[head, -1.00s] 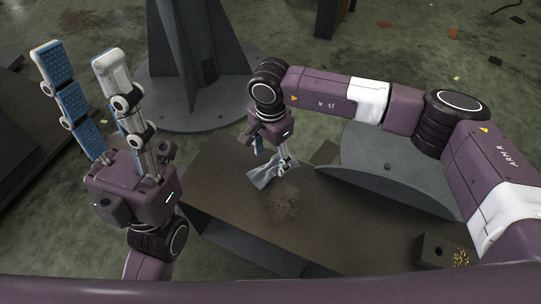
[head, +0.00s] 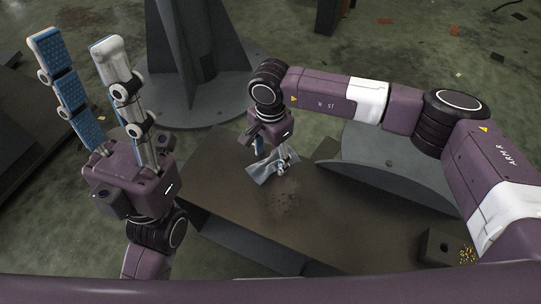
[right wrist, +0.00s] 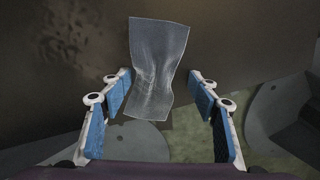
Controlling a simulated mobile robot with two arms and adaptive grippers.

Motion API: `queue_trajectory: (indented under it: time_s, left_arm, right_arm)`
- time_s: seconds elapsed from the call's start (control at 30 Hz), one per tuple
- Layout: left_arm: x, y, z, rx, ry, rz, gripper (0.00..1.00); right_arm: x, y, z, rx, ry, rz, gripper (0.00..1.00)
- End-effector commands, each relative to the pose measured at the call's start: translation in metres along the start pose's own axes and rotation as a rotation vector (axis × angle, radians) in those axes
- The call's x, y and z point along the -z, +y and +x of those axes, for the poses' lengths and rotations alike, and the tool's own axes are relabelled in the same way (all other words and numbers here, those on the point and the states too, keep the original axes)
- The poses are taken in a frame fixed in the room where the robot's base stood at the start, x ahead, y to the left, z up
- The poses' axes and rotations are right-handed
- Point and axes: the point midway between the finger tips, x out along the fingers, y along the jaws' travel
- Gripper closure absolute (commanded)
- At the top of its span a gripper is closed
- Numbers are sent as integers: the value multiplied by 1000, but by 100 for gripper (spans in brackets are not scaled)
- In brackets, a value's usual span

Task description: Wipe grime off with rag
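A grey-blue rag (head: 263,171) lies crumpled on the brown tabletop (head: 225,180). In the right wrist view the rag (right wrist: 157,65) lies between the spread fingers. A dark grime patch (head: 284,197) is on the tabletop just in front of the rag; dark blotches of grime (right wrist: 68,45) also show at the upper left of the right wrist view. My right gripper (head: 272,163) is low over the rag, and its fingers (right wrist: 161,86) are apart with visible gaps on both sides of the cloth. My left gripper (head: 78,45) is open and empty, raised upright at the left, away from the table.
A grey round flanged part (head: 385,170) stands at the table's right side. A dark block (head: 436,247) with a hole and some small golden bits (head: 467,254) are near the front right. A large grey pedestal (head: 195,104) stands behind the table. The table's left part is clear.

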Motion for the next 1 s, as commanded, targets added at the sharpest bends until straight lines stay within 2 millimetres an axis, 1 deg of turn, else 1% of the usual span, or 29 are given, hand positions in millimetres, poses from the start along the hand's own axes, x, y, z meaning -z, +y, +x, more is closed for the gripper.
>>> queue_trajectory:
  time_s: [0.03, 0.23, 0.83, 1.0]
  left_arm:
    - [2, 0, 2, -2, 9, 1, 60]
    - [5, 0, 3, 0, 15, 1, 60]
    - [0, -1, -3, 8, -6, 0, 60]
    - [0, -1, -3, 8, -6, 0, 60]
  right_arm:
    - [0, 0, 0, 1, 0, 0, 51]
    - [0, 0, 1, 2, 0, 0, 63]
    - [0, -1, 2, 4, 0, 1, 100]
    - [0, -1, 2, 3, 0, 0, 100]
